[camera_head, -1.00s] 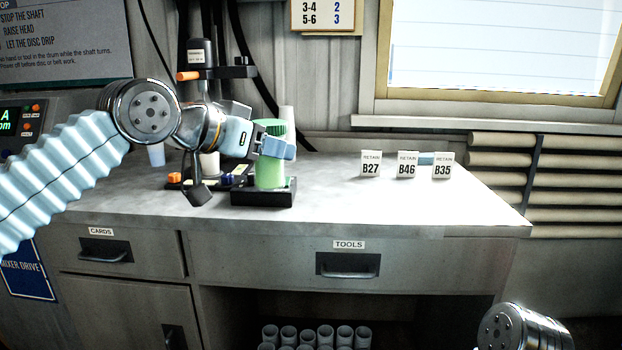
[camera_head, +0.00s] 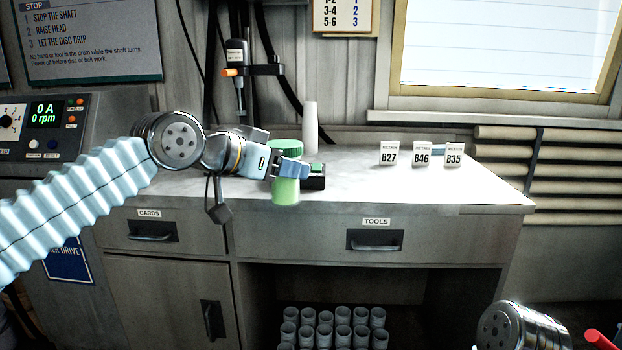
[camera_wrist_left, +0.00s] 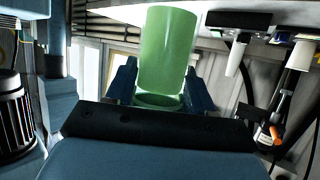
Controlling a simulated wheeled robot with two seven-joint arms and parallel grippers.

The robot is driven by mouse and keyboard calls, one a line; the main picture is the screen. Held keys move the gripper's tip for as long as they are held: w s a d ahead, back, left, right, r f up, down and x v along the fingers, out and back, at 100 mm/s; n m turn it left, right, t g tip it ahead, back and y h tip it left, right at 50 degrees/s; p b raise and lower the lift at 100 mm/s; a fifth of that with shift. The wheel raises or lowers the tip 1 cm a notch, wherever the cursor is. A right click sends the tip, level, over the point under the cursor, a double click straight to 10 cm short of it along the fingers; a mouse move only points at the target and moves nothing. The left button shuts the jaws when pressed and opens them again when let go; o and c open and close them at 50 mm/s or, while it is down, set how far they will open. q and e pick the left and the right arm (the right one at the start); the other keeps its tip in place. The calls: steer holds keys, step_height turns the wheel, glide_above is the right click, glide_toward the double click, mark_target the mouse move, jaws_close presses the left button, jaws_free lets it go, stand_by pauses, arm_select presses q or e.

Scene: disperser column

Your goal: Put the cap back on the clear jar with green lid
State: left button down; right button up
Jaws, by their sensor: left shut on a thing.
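The jar (camera_head: 286,191) shows pale green below my left gripper (camera_head: 289,170), which is shut on it. A darker green ribbed lid (camera_head: 285,148) shows directly above the fingers, in line with the jar. The fingers hide the part between, so I cannot tell how the lid sits. The jar looks upright and overlaps the counter's front edge in the head view. In the left wrist view the green jar (camera_wrist_left: 167,50) stands between the two fingers (camera_wrist_left: 161,88). My right gripper is out of view; only part of that arm shows at the lower right.
A black stand (camera_head: 313,180) with a green top patch is behind the jar on the counter (camera_head: 350,195). A white cone (camera_head: 311,128) stands behind. Cards B27 (camera_head: 389,153), B46 (camera_head: 422,154) and B35 (camera_head: 454,155) stand right. The counter between is clear.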

mark_target(296, 201)
arm_select(q)
steer(key=w+f, duration=0.1)
steer(key=f, duration=0.1)
steer(key=w+d+f, duration=0.1)
steer(key=f, duration=0.2)
steer(key=w+f, duration=0.1)
steer(key=f, duration=0.2)
steer(key=shift+w+d, duration=0.25)
steer(key=shift+d, duration=0.1)
steer(key=a+f+n+t+y, duration=0.1)
steer(key=a+f+n+y, duration=0.2)
steer(key=f, duration=0.6)
steer(key=a+f+n+t+y, duration=0.1)
steer(key=a+f+n+y, duration=0.1)
steer(key=a+f, duration=0.6)
steer(key=a+f+n+t+y, duration=0.1)
steer(key=a+f+n+y, duration=0.2)
steer(key=a+f, duration=0.3)
step_height(296, 201, down, 5)
steer(key=shift+w+a+f+n+t+y, duration=0.15)
steer(key=shift+w+n+t+y, duration=0.15)
steer(key=shift+y, duration=0.3)
